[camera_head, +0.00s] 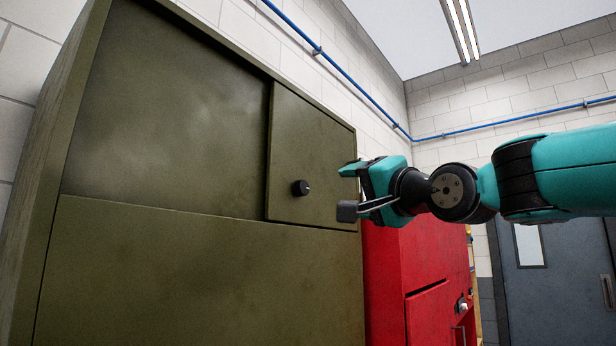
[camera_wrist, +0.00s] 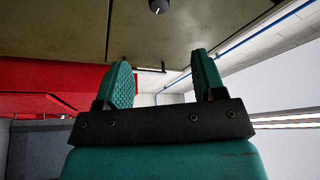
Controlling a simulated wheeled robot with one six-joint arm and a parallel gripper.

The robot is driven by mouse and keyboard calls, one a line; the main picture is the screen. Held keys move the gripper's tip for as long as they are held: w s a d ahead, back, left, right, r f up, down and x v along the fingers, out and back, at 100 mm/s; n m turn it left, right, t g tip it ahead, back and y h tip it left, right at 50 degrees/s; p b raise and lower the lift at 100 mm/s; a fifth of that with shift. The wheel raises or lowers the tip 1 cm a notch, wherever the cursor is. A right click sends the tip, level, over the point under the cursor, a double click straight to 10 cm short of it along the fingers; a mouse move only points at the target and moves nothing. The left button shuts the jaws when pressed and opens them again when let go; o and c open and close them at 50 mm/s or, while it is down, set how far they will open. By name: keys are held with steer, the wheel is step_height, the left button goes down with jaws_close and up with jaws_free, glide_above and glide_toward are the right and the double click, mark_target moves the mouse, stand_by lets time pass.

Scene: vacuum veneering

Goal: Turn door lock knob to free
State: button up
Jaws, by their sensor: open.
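The door lock knob (camera_head: 300,188) is a small round black knob near the lower left of a small olive-green door (camera_head: 312,150) on the cabinet. It shows at the top edge of the wrist view as a dark knob (camera_wrist: 159,6) with a pale mark. My gripper (camera_head: 347,190) is to the right of the knob, in front of the door's right edge, apart from the knob. In the wrist view its two teal ridged fingers (camera_wrist: 162,80) are spread wide with nothing between them. I cannot tell the knob's lock setting.
The olive-green cabinet (camera_head: 200,270) fills the left and middle. A red cabinet (camera_head: 395,265) stands to its right, below my arm. A grey-blue door (camera_head: 550,295) is at far right. A blue pipe (camera_head: 355,85) runs along the block wall. Space before the green door looks clear.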

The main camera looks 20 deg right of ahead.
mark_target(305, 189)
steer(key=p+x, duration=0.8)
steer(key=x, duration=0.6)
steer(key=shift+w+a+r+p, duration=0.15)
steer(key=shift+w+p, duration=0.2)
steer(key=shift+p, duration=0.05)
steer(key=shift+w+a, duration=0.15)
steer(key=shift+w, duration=0.35)
steer(key=c, duration=0.9)
